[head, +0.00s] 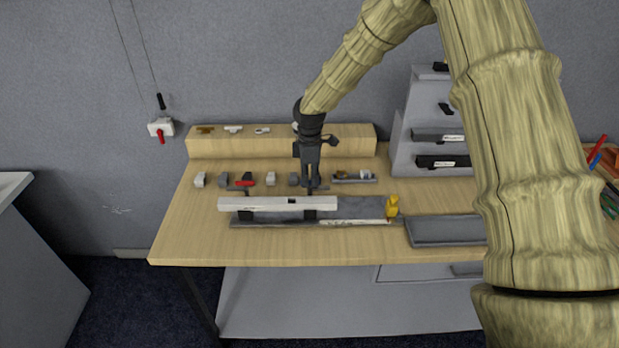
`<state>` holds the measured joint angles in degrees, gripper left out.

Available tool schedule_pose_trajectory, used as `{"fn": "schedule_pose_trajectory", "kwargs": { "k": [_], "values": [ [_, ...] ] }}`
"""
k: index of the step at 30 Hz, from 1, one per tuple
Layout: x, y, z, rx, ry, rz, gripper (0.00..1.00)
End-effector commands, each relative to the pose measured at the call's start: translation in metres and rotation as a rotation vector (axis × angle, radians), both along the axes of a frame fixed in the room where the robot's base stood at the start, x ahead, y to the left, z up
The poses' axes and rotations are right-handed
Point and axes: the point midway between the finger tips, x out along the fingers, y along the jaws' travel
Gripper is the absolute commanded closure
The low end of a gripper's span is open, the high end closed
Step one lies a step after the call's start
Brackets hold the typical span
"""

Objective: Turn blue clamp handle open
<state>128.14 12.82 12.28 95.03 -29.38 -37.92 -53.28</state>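My gripper (311,180) points down over the back edge of a long pale bar (262,204) on the wooden table. Its fingers are small and dark here, so I cannot tell whether they are open or shut, or whether they touch anything. I see no blue clamp handle; the spot at the gripper's fingers is partly hidden by the gripper. A dark clamp with a red handle (243,183) stands behind the bar, left of my gripper. The bar rests on dark supports above a grey base plate (358,212).
A yellow object (392,206) stands at the plate's right end. A grey tray (440,231) lies right of it. Several small blocks line the table behind the bar, before a raised wooden ledge (225,146). A grey stepped rack (410,150) stands at the back right.

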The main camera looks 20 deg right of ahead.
Motion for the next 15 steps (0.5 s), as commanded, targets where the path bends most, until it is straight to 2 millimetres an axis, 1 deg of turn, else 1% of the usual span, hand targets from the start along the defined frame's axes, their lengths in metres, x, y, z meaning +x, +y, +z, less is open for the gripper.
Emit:
{"fn": "schedule_pose_trajectory", "kwargs": {
  "k": [1, 3, 11, 15],
  "values": [
    [0.0018, -0.0013, 0.0021, -0.001, -0.004, -0.001, 0.78],
    [0.0015, -0.0010, 0.0018, -0.001, -0.004, -0.001, 0.68],
    [0.0007, -0.0003, 0.0008, -0.001, -0.002, -0.001, 0.68],
    [0.0008, -0.0002, 0.0056, 0.000, -0.002, -0.001, 0.68]
  ]
}}
